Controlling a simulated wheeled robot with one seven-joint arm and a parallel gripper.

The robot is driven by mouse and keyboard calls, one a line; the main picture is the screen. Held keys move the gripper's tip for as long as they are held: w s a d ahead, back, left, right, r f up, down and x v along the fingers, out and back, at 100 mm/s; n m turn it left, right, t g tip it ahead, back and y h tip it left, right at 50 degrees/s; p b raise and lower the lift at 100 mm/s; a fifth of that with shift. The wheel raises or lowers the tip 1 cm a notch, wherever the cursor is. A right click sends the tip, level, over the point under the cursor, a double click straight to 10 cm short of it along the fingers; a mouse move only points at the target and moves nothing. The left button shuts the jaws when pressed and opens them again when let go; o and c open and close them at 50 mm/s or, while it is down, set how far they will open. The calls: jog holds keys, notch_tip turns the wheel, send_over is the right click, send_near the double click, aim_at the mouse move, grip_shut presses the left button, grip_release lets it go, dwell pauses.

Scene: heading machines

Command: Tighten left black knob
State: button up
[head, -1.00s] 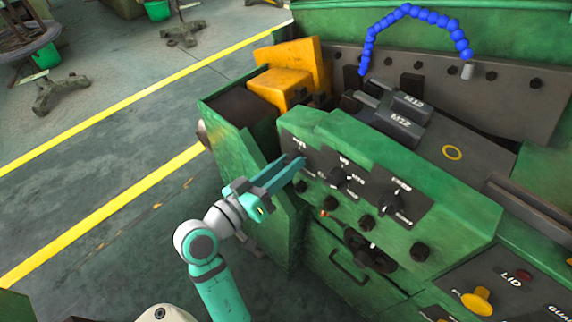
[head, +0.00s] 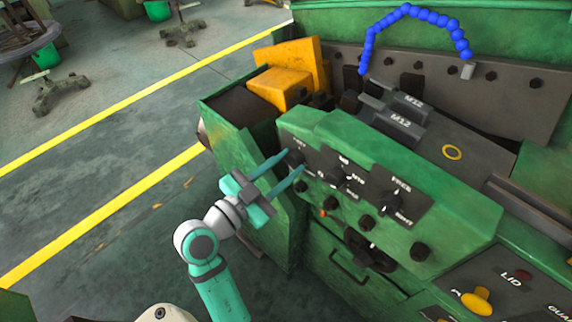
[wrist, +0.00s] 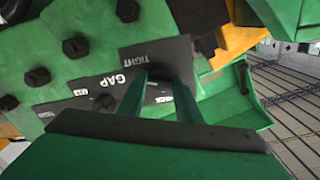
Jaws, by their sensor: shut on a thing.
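The left black knob (head: 292,157) is at the left end of the row of knobs on the green machine's sloping front. My gripper (head: 296,161) reaches it from the lower left, one finger on each side, and is shut on it. In the wrist view my gripper's two fingers (wrist: 161,80) run onto the dark plate (wrist: 150,53) marked TIGHT. The knob between them is hard to make out there.
A middle black knob (head: 339,178) and a right black knob (head: 386,201) are on the same panel. Several small dark bolts sit below. A yellow block (head: 280,88) and a blue jointed hose (head: 420,14) are behind. Open floor lies left.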

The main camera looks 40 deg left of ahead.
jog(key=shift+f+m, duration=0.15)
jog(key=shift+m, duration=0.65)
jog(key=o, duration=1)
jog(key=shift+o, duration=0.2)
jog(key=s, duration=1)
jog(key=shift+s+a, duration=0.4)
jog(key=shift+w, duration=0.1)
